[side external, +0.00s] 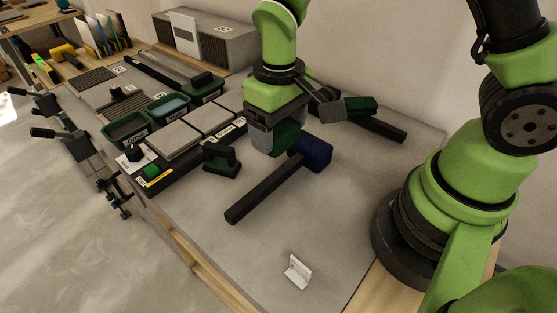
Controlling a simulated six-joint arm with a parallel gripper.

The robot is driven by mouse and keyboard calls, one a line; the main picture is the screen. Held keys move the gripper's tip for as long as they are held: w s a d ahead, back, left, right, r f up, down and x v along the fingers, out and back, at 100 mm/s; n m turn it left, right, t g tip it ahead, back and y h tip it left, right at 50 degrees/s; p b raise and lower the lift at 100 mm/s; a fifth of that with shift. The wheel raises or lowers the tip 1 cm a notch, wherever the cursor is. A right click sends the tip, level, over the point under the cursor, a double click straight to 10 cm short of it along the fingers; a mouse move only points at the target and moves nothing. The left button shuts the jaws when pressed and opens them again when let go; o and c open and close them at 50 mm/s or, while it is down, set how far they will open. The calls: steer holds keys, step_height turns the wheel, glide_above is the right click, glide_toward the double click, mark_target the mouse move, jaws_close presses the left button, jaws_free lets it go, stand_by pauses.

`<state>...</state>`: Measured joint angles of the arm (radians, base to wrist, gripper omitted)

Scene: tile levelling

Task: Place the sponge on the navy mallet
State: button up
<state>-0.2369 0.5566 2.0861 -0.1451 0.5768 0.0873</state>
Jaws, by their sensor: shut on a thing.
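The navy mallet (314,153) lies on the grey work surface, its dark handle (262,193) running toward the lower left. My gripper (273,140) points down just left of the mallet's head in the picture. It is shut on a dark green block, which I take to be the sponge (287,137). Grey gripper parts cover the block's left side. The sponge's lower edge is close to the mallet's head and handle in this view; I cannot tell whether they touch or how high the sponge is.
A second mallet with a grey and green head (360,106) lies behind on the right. A green-based hand tool (221,160) and tiles (173,138) are to the left, with green bins (128,130) beyond. A small white stand (297,271) is in front. The front surface is mostly clear.

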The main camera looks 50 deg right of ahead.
mark_target(278, 174)
step_height(278, 174, down, 7)
steer(key=shift+f, duration=0.1)
stand_by(0.4)
steer(key=shift+f, duration=0.1)
steer(key=o, duration=0.9)
